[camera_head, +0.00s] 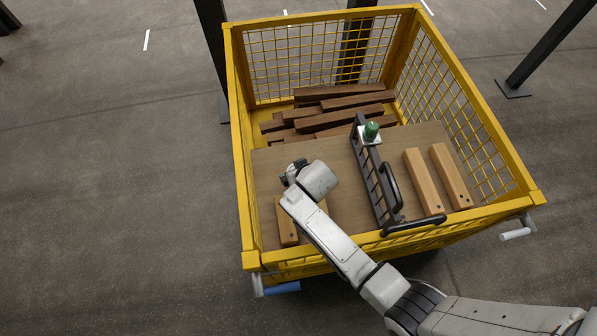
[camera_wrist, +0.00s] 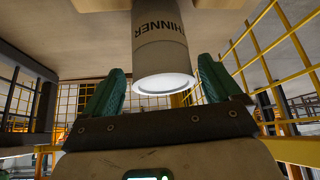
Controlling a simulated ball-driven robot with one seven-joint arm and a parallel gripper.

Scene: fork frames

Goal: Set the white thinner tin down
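The white thinner tin (camera_wrist: 163,50) shows in the wrist view, marked THINNER in dark letters, with a pale round end towards me. Its far end runs out of the picture at the top. The green fingers of my gripper (camera_wrist: 165,80) stand one on each side of it, spread, with a narrow gap seen beside the tin. In the head view my gripper (camera_head: 291,173) is over the left part of the wooden deck (camera_head: 335,165). The tin is hidden there behind my wrist.
The yellow mesh cage (camera_head: 240,160) surrounds the deck. A black rack (camera_head: 372,178) with a green-topped item (camera_head: 371,131) divides it. Two wooden blocks (camera_head: 423,180) lie to the right, another block (camera_head: 287,222) below my gripper. Dark timbers (camera_head: 335,118) are piled behind.

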